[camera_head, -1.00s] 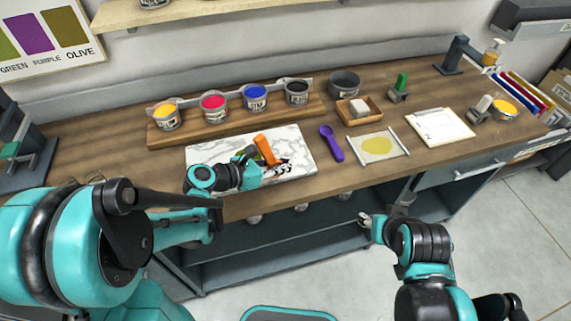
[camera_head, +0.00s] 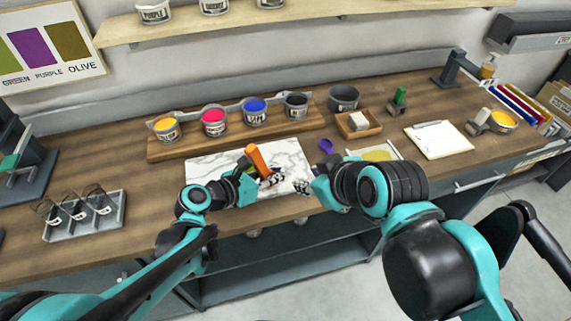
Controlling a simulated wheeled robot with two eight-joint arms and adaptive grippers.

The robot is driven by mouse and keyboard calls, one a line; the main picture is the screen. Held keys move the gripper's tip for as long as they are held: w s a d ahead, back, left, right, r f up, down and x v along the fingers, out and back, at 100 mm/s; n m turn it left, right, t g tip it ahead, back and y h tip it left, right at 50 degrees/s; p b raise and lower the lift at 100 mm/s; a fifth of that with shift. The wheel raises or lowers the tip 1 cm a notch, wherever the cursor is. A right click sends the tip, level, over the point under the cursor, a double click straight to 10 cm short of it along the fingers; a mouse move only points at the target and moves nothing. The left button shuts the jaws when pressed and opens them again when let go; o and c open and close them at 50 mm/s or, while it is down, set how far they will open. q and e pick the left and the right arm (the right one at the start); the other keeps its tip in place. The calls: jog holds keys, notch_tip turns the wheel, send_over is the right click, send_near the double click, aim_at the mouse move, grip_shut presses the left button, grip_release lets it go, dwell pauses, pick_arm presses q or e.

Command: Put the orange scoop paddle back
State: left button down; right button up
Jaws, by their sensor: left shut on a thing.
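The orange scoop paddle (camera_head: 257,158) is held tilted over the white marble slab (camera_head: 212,172), its orange end pointing up. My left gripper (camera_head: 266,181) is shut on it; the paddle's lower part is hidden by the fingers. My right gripper (camera_head: 299,186) is over the slab's right edge, close to the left gripper and apart from the paddle. Its fingers are too small and overlapped to tell if they are open. A purple scoop paddle (camera_head: 326,146) lies right of the slab, partly hidden by my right arm.
Ink tubs, including a yellow one (camera_head: 166,130), stand on a wooden riser (camera_head: 190,145) behind the slab. A grey bowl (camera_head: 343,97), a wooden tray (camera_head: 373,129) and a paper sheet (camera_head: 440,139) are to the right. A grey rack (camera_head: 85,222) sits front left.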

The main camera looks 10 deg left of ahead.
aim_at(263, 166)
jog(key=a+r+n+y, duration=0.1)
jog(key=a+r+n, duration=0.2)
jog(key=a+r, duration=0.15)
jog(key=x, duration=0.8)
jog(key=s+a+x, duration=0.1)
jog(key=x, duration=0.3)
jog(key=shift+f, duration=0.1)
grip_shut()
pick_arm(q)
jog(key=c, duration=1.4)
grip_release()
